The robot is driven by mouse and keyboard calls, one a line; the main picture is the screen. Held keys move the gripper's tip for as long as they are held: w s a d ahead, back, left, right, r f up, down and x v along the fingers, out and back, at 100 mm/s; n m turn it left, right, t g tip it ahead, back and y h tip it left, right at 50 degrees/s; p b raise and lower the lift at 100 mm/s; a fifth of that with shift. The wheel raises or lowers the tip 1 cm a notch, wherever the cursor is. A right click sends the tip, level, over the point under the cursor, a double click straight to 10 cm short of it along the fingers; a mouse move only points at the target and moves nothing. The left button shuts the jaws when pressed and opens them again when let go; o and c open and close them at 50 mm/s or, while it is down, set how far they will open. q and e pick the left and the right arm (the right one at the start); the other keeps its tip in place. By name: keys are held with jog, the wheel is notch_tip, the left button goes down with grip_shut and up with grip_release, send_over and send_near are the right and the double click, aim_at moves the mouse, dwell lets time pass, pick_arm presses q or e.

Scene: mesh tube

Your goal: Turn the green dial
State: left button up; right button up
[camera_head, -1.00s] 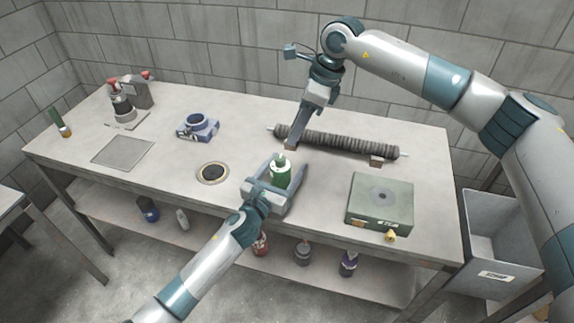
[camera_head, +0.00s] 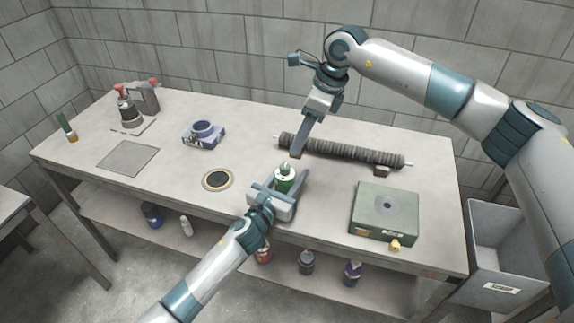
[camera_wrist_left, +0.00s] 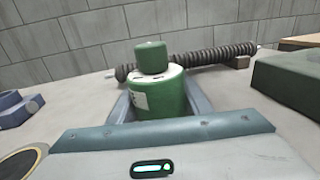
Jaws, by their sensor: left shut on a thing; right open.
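A green, bottle-like cylinder (camera_head: 284,178) with a pale shoulder and a green cap stands upright near the middle of the bench. My left gripper (camera_head: 287,186) is shut on it, with a finger on each side. In the left wrist view the cylinder (camera_wrist_left: 160,98) fills the space between the fingers, and its base is hidden. I cannot tell which of these greens is the dial. My right gripper (camera_head: 297,152) is open, pointing down near the ribbed tube's left end.
The dark ribbed tube (camera_head: 340,150) lies along the back of the bench (camera_head: 170,185). A blue fixture (camera_head: 203,135), a black disc with a yellow rim (camera_head: 217,180), a grey plate (camera_head: 128,158) and a red-topped device (camera_head: 130,107) are to the left. A grey bin (camera_head: 497,235) stands at right.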

aim_at(285, 166)
jog(key=a+r+m+h, duration=0.1)
jog(key=m, duration=0.5)
jog(key=a+m+h, duration=0.1)
jog(key=m, duration=0.5)
jog(key=a+r+m+h, duration=0.1)
jog(key=a+m, duration=0.1)
jog(key=m, duration=0.3)
jog(key=shift+w+r+m+g+h, duration=0.3)
jog(key=shift+m+h, duration=0.1)
jog(key=shift+f, duration=6)
grip_shut()
